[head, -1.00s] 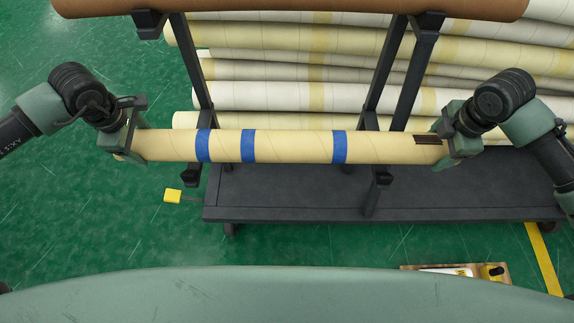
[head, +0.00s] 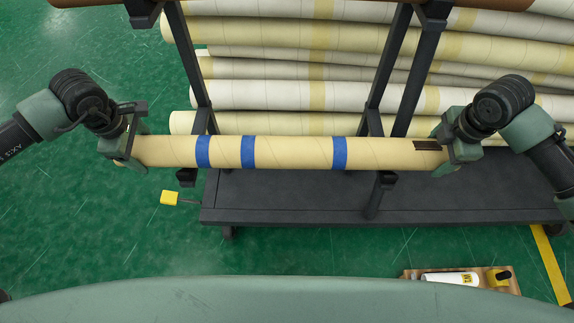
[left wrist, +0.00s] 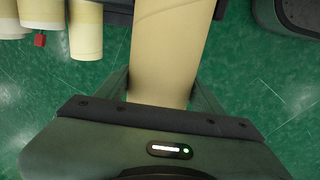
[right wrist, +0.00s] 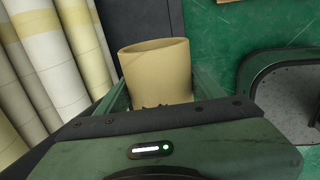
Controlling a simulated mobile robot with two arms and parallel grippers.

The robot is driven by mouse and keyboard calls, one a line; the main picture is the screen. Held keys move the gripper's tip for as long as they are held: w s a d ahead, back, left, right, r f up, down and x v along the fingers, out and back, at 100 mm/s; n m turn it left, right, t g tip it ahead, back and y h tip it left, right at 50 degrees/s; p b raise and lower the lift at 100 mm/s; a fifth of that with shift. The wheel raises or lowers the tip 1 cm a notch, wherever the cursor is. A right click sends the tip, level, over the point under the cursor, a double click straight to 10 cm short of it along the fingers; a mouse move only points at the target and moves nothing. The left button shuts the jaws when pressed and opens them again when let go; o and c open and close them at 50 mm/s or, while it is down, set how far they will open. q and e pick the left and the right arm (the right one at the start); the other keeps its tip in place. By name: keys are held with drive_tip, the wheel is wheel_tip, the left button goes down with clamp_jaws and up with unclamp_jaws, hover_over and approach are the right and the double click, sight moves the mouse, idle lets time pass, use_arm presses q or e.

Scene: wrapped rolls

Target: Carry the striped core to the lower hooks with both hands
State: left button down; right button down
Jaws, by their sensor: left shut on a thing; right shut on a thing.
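The striped core (head: 290,153) is a long tan tube with three blue bands, held level across the head view. My left gripper (head: 130,150) is shut on its left end, and my right gripper (head: 455,150) is shut on its right end. The core also shows between the fingers in the left wrist view (left wrist: 165,60) and in the right wrist view (right wrist: 157,72). The lower hooks, a left one (head: 187,177) and a right one (head: 386,178), show just below the core's lower edge. The core partly hides them, and I cannot tell whether it touches them.
The dark rack (head: 290,195) has upper hooks (head: 432,14) near a brown roll (head: 300,3) at the top edge. Several wrapped rolls (head: 270,95) lie behind it. A yellow block (head: 169,198) is left of the rack. A wooden tray (head: 410,274) is at front right.

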use_arm(q)
drive_tip(key=shift+f+b, duration=0.5)
drive_tip(key=shift+f, duration=0.1)
use_arm(e)
drive_tip(key=shift+f, duration=0.65)
use_arm(q)
drive_tip(key=shift+c, duration=1.2)
unclamp_jaws()
use_arm(e)
drive_tip(key=shift+c, duration=1.2)
unclamp_jaws()
drive_tip(key=shift+r, duration=0.1)
use_arm(q)
drive_tip(key=shift+r, duration=0.1)
drive_tip(key=r, duration=0.4)
drive_tip(key=s+r, duration=0.1)
drive_tip(key=r, duration=0.2)
drive_tip(key=s+r, duration=0.1)
drive_tip(key=r, duration=0.3)
drive_tip(key=shift+s+r, duration=0.2)
drive_tip(key=shift+r, duration=0.1)
use_arm(e)
drive_tip(key=r, duration=0.4)
drive_tip(key=s+r, duration=0.1)
drive_tip(key=r, duration=0.2)
drive_tip(key=s+r, duration=0.1)
drive_tip(key=r, duration=0.3)
drive_tip(key=shift+s+r, duration=0.2)
drive_tip(key=shift+r, duration=0.15)
